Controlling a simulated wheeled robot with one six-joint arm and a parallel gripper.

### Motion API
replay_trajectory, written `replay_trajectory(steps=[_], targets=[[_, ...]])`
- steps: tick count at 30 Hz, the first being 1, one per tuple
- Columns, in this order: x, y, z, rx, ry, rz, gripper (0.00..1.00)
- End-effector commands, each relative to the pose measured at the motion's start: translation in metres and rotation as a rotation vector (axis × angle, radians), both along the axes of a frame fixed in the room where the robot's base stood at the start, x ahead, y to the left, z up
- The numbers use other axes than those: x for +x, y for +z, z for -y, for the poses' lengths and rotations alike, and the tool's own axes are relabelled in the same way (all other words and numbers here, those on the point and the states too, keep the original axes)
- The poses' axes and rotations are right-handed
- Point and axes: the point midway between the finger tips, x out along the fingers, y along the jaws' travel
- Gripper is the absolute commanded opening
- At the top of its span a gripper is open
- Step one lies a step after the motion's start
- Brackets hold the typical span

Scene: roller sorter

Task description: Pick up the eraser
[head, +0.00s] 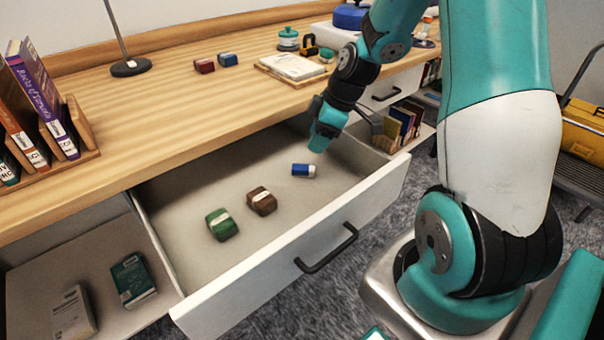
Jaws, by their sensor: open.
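My gripper (318,148) points down over the drawer, just above and behind the eraser in the picture. It is open and appears apart from the eraser. The gap between its fingers is hard to see from this angle.
A green block (222,224) and a brown block (262,201) lie in the drawer, left of the eraser. The drawer's front wall (300,262) with its black handle (327,250) stands nearer, and the desk top (150,115) overhangs behind.

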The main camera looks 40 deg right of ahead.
Motion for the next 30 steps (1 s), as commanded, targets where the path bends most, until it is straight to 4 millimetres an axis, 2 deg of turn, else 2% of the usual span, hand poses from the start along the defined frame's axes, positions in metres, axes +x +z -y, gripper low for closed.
replay_trajectory(steps=[1, 3, 13, 21, 30], targets=[[0.002, -0.013, -0.004, 0.002, 0.002, -0.005, 0.55], [0.006, -0.025, -0.008, 0.001, 0.003, -0.004, 0.55], [0.015, -0.052, -0.017, 0.0, 0.003, -0.001, 0.55], [0.024, -0.088, -0.026, 0.001, 0.002, -0.002, 0.55], [0.026, -0.092, -0.027, 0.0, 0.001, 0.0, 0.55]])
